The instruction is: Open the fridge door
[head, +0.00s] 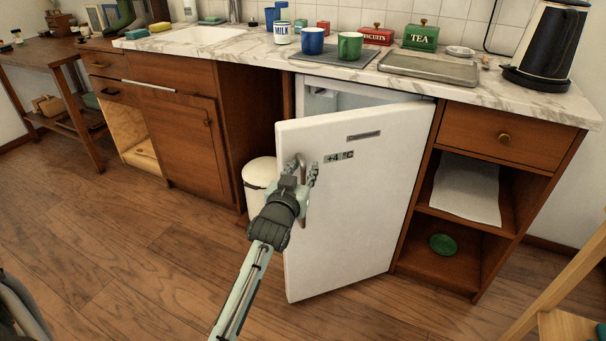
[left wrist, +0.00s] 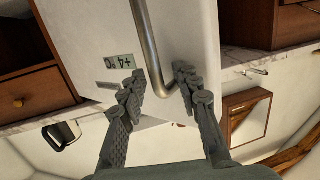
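The white fridge door (head: 350,195) stands partly open, swung out from the counter front on its right-hand side. A strip of the pale fridge interior (head: 335,97) shows above it. The metal bar handle (left wrist: 150,50) is near the door's left edge. My left gripper (head: 301,170) is at the handle. In the left wrist view its fingers (left wrist: 160,76) are spread, one on each side of the bar, with visible gaps. Whether a finger touches the bar is unclear. My right gripper is not in view.
A white bin (head: 259,175) stands left of the door. Open shelves (head: 470,215) are at the right, and a wooden stool or table (head: 565,310) is at the lower right. The marble counter (head: 460,92) above carries mugs, tins and a kettle. Wooden floor left of the door is clear.

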